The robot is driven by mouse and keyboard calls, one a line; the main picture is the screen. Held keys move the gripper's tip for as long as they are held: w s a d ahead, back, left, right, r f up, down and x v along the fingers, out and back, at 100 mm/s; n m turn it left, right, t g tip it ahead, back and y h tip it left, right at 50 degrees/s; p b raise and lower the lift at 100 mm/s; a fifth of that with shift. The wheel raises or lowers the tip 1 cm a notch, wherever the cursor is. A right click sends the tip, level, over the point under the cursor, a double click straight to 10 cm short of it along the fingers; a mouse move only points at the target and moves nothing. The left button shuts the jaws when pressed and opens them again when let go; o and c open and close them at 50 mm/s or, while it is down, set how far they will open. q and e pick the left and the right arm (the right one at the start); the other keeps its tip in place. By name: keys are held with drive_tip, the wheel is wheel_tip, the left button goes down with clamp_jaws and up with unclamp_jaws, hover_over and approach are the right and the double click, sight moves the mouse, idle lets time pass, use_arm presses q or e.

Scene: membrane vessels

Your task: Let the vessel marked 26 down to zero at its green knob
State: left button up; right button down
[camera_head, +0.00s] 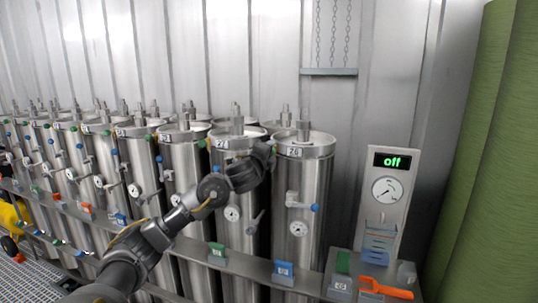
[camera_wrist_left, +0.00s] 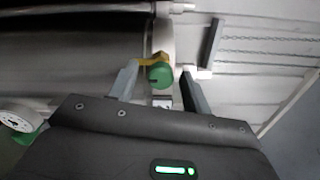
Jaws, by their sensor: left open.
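The vessel marked 26 (camera_head: 312,185) is the steel cylinder at the right end of the front row, with a number plate (camera_head: 295,152) on its collar. A gauge (camera_head: 298,228) and a blue knob (camera_head: 315,207) are on its front. My left gripper (camera_head: 268,153) is at the left side of its collar and mostly hides the green knob there. In the left wrist view, the green knob (camera_wrist_left: 160,75) with a yellow piece shows between the two open fingers (camera_wrist_left: 159,78). I cannot tell whether either finger touches it. My right gripper is not in view.
Similar vessels (camera_head: 230,185) stand close together to the left. A rail with coloured tags (camera_head: 217,252) runs in front. At right are a panel reading "off" (camera_head: 392,161) with a dial, an orange tool (camera_head: 385,289) and a green curtain (camera_head: 490,170).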

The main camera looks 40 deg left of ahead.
use_arm(q)
drive_tip(key=p+v, duration=0.1)
drive_tip(key=v, duration=0.9)
drive_tip(key=shift+s, duration=0.35)
drive_tip(key=shift+d, duration=0.15)
